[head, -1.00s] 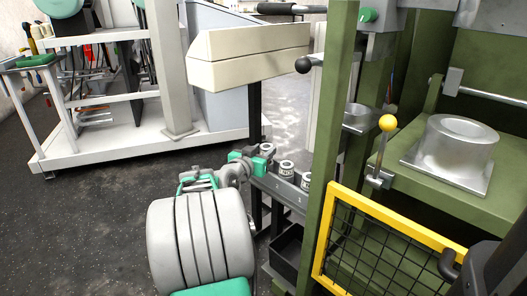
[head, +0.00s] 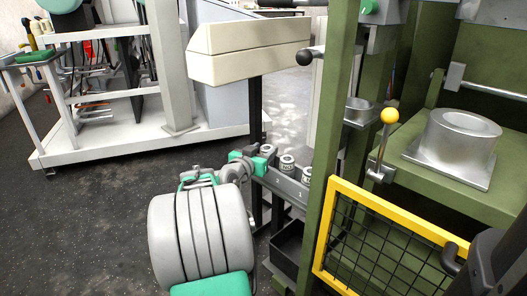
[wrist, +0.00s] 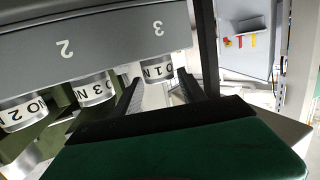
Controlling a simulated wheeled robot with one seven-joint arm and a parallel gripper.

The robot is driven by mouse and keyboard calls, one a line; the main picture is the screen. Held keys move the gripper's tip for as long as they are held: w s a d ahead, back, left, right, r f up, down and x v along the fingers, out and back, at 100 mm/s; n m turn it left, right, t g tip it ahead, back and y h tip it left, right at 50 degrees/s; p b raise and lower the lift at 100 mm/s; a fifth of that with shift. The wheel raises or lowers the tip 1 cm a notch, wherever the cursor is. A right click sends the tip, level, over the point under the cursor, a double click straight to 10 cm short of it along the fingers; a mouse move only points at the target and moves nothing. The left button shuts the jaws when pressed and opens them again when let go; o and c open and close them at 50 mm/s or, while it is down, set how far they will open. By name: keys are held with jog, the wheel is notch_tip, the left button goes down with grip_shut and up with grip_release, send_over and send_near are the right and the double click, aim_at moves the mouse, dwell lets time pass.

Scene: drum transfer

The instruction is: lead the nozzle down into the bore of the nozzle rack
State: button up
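The nozzle rack (wrist: 110,42) is a grey bar, shown upside down in the wrist view, with "2" and "3" on its face. It also shows in the head view (head: 277,182). A silver nozzle with a white "NO 1" label (wrist: 157,70) stands at the place marked 3. Its lower end and the bore are hidden behind the rack's edge. My gripper (wrist: 160,84) has its dark ridged fingers on either side of this nozzle, with small gaps showing. In the head view my gripper (head: 260,160) is at the rack's left end.
Nozzles NO 3 (wrist: 92,90) and NO 2 (wrist: 25,115) stand beside it in the rack. A green press frame (head: 335,130) and a yellow mesh guard (head: 385,215) are close on the right. A beige box (head: 245,50) overhangs behind. Open floor (head: 85,215) lies left.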

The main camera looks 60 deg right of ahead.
jog(key=o, duration=0.3)
jog(key=shift+s+a+r+p, duration=0.1)
jog(key=shift+a+r+p, duration=0.15)
jog(key=shift+a, duration=1.05)
jog(key=shift+w+a+r+p, duration=0.1)
jog(key=shift+a+p, duration=0.25)
jog(key=shift+a, duration=0.95)
jog(key=shift+s+a+r+p, duration=0.1)
jog(key=shift+a+r+p, duration=0.15)
jog(key=shift+a, duration=1.05)
jog(key=shift+r, duration=0.1)
